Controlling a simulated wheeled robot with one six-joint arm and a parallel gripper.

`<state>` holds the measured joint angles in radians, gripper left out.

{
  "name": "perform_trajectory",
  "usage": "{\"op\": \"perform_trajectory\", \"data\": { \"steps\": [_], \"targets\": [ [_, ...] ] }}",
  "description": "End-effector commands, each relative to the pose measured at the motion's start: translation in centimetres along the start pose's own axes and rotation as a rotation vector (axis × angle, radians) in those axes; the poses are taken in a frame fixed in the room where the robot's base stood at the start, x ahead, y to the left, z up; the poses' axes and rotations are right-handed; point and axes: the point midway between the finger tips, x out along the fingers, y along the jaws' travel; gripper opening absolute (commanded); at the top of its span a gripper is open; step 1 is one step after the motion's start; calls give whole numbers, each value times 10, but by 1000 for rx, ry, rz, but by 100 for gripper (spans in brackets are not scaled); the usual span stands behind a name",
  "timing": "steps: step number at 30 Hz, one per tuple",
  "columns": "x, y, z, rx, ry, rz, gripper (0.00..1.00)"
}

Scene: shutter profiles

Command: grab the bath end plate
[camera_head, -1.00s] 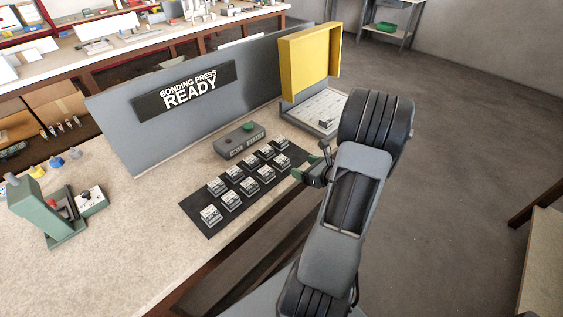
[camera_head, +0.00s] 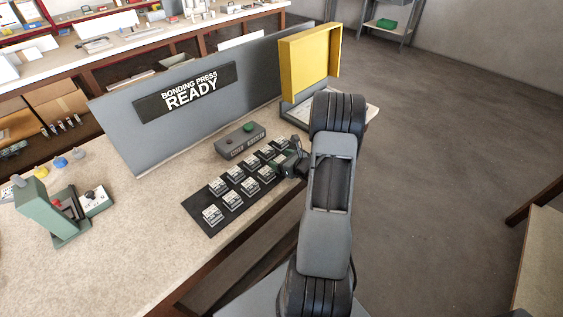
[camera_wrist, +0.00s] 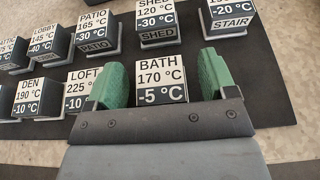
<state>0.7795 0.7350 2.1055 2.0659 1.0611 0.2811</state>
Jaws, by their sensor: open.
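The bath end plate (camera_wrist: 162,80) is a small block with a white and black label reading BATH, 170 °C, -5 °C. It stands on the black mat (camera_wrist: 262,80) in the near row in the wrist view. My gripper (camera_wrist: 163,68) is open, with one green finger to the left of the block and one to the right. Whether either finger touches it I cannot tell, and its lower part is hidden by the gripper body. In the head view my gripper (camera_head: 292,163) is at the right end of the block rows, and I cannot make out the bath block there.
The LOFT block (camera_wrist: 83,88) stands close beside the left finger. The SHED block (camera_wrist: 157,22) and STAIR block (camera_wrist: 230,12) stand behind. A button box (camera_head: 240,140), a grey READY panel (camera_head: 190,95) and a yellow-framed press (camera_head: 310,65) lie beyond the mat.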

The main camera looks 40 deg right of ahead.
Motion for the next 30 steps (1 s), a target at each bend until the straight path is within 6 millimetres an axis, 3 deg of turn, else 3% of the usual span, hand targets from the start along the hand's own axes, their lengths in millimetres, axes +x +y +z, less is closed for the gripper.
{"op": "perform_trajectory", "data": {
  "steps": [7,24,30],
  "targets": [
    [2,0,0,0,0,0,78],
    [1,0,0,0,0,0,25],
    [1,0,0,0,0,0,24]
  ]
}}
